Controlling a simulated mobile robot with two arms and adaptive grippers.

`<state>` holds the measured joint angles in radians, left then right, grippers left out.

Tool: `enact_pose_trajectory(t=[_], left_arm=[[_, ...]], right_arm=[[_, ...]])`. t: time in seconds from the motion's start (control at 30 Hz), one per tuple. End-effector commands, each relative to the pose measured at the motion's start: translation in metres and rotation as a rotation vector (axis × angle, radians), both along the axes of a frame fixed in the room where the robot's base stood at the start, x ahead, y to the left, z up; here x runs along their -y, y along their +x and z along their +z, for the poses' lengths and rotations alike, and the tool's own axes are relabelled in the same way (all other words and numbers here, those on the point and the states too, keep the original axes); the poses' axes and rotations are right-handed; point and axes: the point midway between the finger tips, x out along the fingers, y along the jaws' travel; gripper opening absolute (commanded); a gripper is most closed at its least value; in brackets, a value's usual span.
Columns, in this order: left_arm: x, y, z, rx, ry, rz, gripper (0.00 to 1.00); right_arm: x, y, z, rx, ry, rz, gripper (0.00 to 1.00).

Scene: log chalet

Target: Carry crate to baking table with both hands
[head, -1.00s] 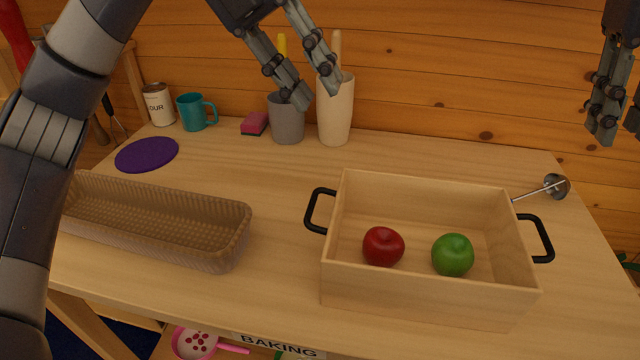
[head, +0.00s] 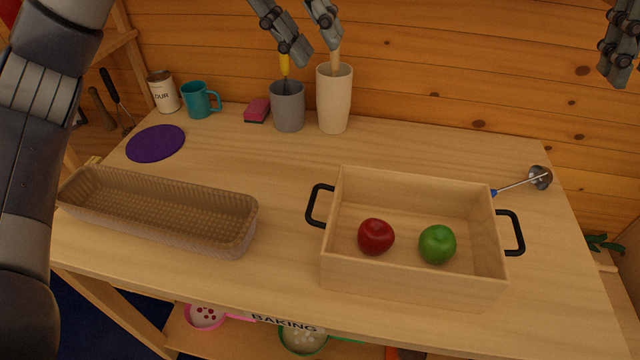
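The wooden crate (head: 415,281) sits on the baking table (head: 290,180), right of its middle. It has a black handle (head: 318,206) on its left end and another (head: 512,233) on its right end. A red apple (head: 376,236) and a green apple (head: 437,244) lie inside. My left gripper (head: 318,44) is open and empty, in the air near the tall cups behind the crate, apart from the handles. My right gripper (head: 622,75) is partly cut off at the top right edge, in the air, and its finger opening is unclear.
A long woven basket (head: 160,232) lies at the left. A purple disc (head: 155,143), flour can (head: 162,92), teal mug (head: 200,100), pink sponge (head: 257,110), grey cup (head: 288,108) and cream cup (head: 334,98) line the back. A ladle (head: 525,182) lies behind the crate's right end.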

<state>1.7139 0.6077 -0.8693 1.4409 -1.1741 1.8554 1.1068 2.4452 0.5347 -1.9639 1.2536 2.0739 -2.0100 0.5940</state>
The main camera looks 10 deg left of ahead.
Motion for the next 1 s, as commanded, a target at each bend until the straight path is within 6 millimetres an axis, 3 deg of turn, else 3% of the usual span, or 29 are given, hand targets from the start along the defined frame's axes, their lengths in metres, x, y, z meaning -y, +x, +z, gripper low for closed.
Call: enact_pose_trajectory(t=[0.2,0.43,1.0], left_arm=[[0.0,0.0,0.0,0.0,0.0,0.0,0.28],[0.0,0.0,0.0,0.0,0.0,0.0,0.28],[0.0,0.0,0.0,0.0,0.0,0.0,0.28]], right_arm=[[-0.008,0.0,0.039,0.01,-0.003,-0.003,0.28],[-0.014,-0.001,0.066,0.01,-0.004,-0.003,0.28],[-0.019,0.0,0.09,0.003,-0.001,0.001,0.28]])
